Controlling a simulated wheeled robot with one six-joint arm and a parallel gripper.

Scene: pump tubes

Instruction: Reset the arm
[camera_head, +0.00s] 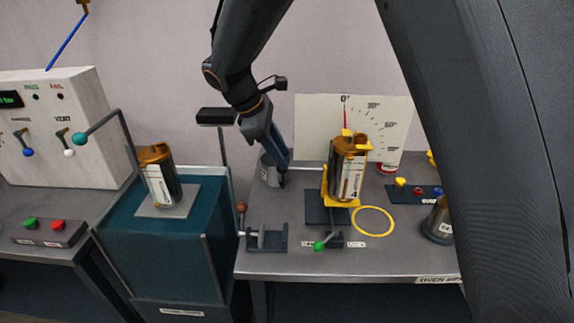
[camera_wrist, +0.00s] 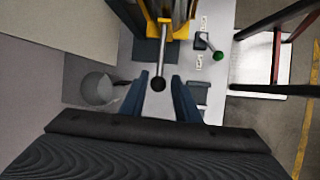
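My arm comes down from the top in the head view, with my gripper (camera_head: 282,178) low over the bench, left of the brown pump tube (camera_head: 348,167) in its yellow holder (camera_head: 341,201). In the wrist view my gripper (camera_wrist: 160,78) has its two blue fingers apart. A white dial board (camera_head: 390,112) with a red pointer stands behind the tube.
A grey cylinder (camera_head: 268,170) stands close beside my gripper. Left is a teal box (camera_head: 172,250) with another tube (camera_head: 160,178) on it. A clamp (camera_head: 266,238), green-knobbed lever (camera_head: 319,246) and yellow ring (camera_head: 373,221) lie in front. A control panel (camera_head: 55,165) stands far left.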

